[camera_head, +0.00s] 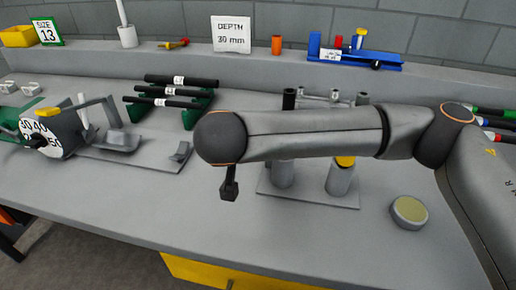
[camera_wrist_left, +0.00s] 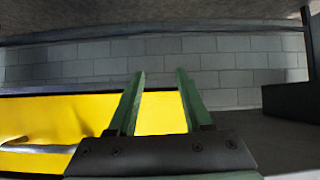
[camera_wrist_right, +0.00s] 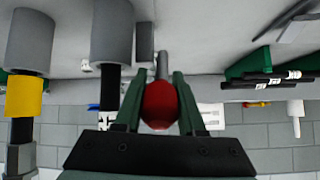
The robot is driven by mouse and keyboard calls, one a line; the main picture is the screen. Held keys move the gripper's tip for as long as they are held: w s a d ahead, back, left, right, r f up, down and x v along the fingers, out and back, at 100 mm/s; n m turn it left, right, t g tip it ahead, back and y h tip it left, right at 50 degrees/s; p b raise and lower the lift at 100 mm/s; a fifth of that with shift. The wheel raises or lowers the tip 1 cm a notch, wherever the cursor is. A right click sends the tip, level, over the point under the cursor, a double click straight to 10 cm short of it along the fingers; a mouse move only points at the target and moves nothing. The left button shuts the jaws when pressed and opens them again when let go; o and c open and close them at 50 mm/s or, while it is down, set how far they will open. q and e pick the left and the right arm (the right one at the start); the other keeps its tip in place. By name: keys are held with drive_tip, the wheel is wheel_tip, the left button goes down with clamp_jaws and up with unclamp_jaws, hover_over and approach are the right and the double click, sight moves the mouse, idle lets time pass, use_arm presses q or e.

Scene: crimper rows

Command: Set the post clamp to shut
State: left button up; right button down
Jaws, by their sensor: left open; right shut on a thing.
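The stand with two grey cylinders, probably the post clamp, has a base plate (camera_head: 308,198) right of centre in the head view, partly behind my right arm. Its left cylinder (camera_head: 282,174) holds a black post (camera_head: 289,99); its right cylinder (camera_head: 340,180) has a yellow band. Both cylinders show upside down in the right wrist view (camera_wrist_right: 112,30). There, my right gripper (camera_wrist_right: 157,78) is shut on a red ball knob (camera_wrist_right: 160,106) at the end of a grey rod (camera_wrist_right: 162,65). The rod's far end is unclear. My left gripper (camera_wrist_left: 160,72) is open and empty, facing a yellow front.
A dial device (camera_head: 40,138) with a lever stands at the left. Black rods lie on a green rack (camera_head: 192,116). A round tin (camera_head: 408,212) is at the right. A shelf with a "DEPTH 30 mm" sign (camera_head: 231,34) runs behind. The front middle of the bench is clear.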

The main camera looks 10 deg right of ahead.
idle(0.3)
drive_tip(key=c, duration=0.9)
unclamp_jaws()
drive_tip(key=o, duration=0.3)
drive_tip(key=shift+o, duration=0.5)
drive_tip(key=shift+f, duration=0.1)
